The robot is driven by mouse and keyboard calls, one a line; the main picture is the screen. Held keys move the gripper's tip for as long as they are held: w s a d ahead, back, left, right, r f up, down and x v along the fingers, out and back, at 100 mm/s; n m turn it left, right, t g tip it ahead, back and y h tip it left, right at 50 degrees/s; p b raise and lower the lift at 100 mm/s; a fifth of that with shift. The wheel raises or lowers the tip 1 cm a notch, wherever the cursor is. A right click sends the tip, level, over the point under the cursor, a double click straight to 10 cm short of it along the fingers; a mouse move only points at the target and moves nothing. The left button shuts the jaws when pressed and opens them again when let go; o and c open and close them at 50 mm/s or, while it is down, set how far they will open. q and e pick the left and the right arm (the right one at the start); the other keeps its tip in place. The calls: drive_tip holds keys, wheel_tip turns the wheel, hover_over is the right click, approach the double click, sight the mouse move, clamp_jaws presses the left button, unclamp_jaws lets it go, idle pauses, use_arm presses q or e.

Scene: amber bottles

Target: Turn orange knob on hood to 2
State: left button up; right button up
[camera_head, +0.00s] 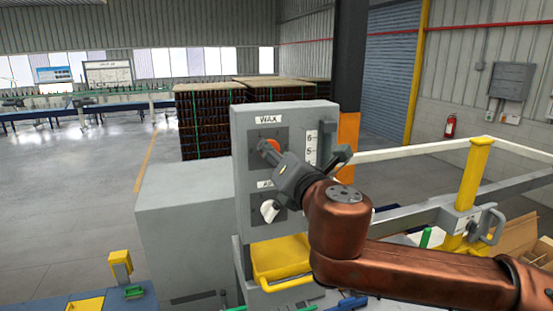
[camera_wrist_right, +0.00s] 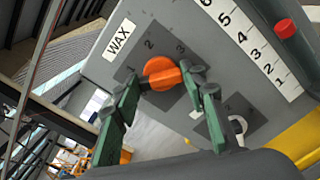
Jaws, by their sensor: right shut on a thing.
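The grey hood (camera_head: 243,190) has an orange knob (camera_head: 272,146) on a dark dial plate under a "WAX" label. In the right wrist view the orange knob (camera_wrist_right: 161,73) sits between my green-padded fingers, with the numbers 2 and 3 printed above it. My right gripper (camera_wrist_right: 164,80) is shut on the knob, one finger on each side. In the head view my right gripper (camera_head: 268,152) reaches the knob from the right and partly covers it. I cannot tell exactly which number the knob points to. My left gripper is not in view.
A white knob (camera_head: 269,211) is on a second plate below. A numbered scale strip (camera_wrist_right: 250,40) and a red part (camera_wrist_right: 285,28) are beside the dial. A yellow tray (camera_head: 275,262) juts out below the panel. A yellow post and rail (camera_head: 470,180) stand at right.

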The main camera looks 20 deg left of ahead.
drive_tip(key=shift+f+m+b, duration=0.2)
drive_tip(key=shift+m+b, duration=1.35)
drive_tip(key=shift+m, duration=2.6)
drive_tip(key=shift+f+m+b, duration=0.2)
drive_tip(key=shift+m+b, duration=1.3)
drive_tip(key=shift+m, duration=2.65)
drive_tip(key=shift+d, duration=0.1)
drive_tip(key=o, duration=1.2)
drive_tip(key=shift+w, duration=0.1)
drive_tip(key=shift+c, duration=0.2)
